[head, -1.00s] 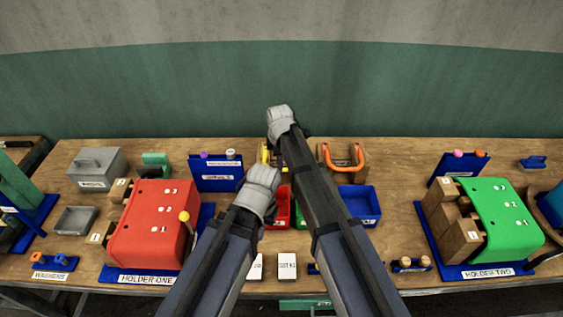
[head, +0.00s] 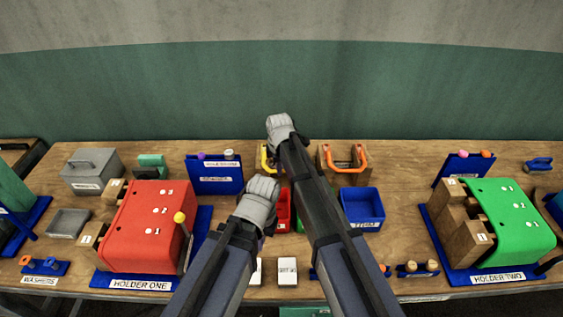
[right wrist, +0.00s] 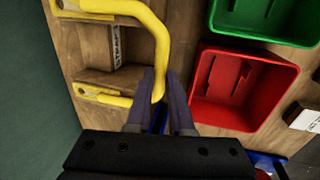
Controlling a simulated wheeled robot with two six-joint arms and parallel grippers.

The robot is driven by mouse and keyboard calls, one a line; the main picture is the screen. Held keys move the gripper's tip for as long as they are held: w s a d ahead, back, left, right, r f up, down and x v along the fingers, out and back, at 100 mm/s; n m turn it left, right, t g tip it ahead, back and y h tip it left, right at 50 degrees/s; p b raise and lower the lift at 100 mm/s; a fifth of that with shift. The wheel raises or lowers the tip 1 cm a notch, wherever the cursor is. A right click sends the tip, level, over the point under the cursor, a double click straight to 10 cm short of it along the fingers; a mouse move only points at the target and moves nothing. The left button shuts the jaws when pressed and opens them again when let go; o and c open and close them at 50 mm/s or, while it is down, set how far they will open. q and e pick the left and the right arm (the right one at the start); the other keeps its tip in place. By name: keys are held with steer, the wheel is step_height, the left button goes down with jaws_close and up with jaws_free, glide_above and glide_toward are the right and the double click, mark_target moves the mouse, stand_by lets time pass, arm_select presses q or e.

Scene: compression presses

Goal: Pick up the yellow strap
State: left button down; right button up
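The yellow strap (head: 264,160) is a U-shaped piece on a wooden block at the back of the table, partly hidden by my right arm in the head view. In the right wrist view the yellow strap (right wrist: 150,28) spans the block, both ends on the wood. My right gripper (right wrist: 162,92) has its dark fingers on either side of the strap's bend; whether they press on it is unclear. My left gripper (head: 262,190) hovers in front of the block, lower in the head view; its fingers are hidden.
An orange strap (head: 344,157) sits on a block to the right. Red (right wrist: 240,120) and green (right wrist: 250,40) bins stand beside the yellow strap's block; a blue bin (head: 362,224) is further right. The red (head: 150,240) and green (head: 508,235) presses flank the work area.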

jaws_close()
steer(key=shift+r, duration=0.15)
